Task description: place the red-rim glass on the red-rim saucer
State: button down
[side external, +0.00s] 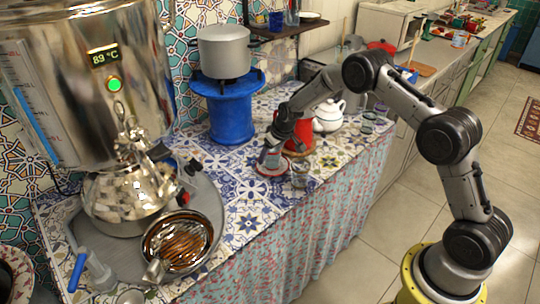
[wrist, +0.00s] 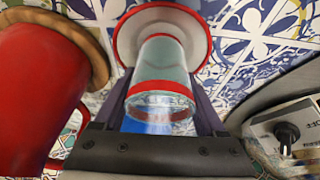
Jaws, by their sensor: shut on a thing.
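My gripper (side external: 271,154) is shut on the red-rim glass (wrist: 160,65), which stands between the two fingers in the wrist view. The glass is clear, with its red rim toward the wrist camera. The red-rim saucer (wrist: 202,33) is directly beyond the far end of the glass, white with a red edge. In the side view the saucer (side external: 272,173) lies on the tiled table under my fingertips. There the glass is mostly hidden by the fingers. I cannot tell whether its base touches the saucer.
A red pot (side external: 303,128) stands close behind my gripper, and its side (wrist: 40,90) fills the left of the wrist view. Another clear glass (side external: 300,173) is just right of the saucer. A white teapot (side external: 327,119) stands behind. The samovar (side external: 95,85) is at left.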

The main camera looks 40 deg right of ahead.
jog(key=shift+f, duration=0.35)
grip_release()
jog(key=s+a+v, duration=0.1)
jog(key=v, duration=1)
jog(key=s+a+f+v, duration=0.1)
jog(key=a+v, duration=0.1)
jog(key=v, duration=1)
jog(key=s+a+r, duration=0.3)
jog(key=s+r, duration=0.6)
jog(key=s, duration=0.3)
jog(key=s+a+t, duration=0.1)
jog(key=s+a, duration=0.1)
jog(key=s, duration=1.8)
jog(key=shift+s+f, duration=0.15)
jog(key=shift+s, duration=0.2)
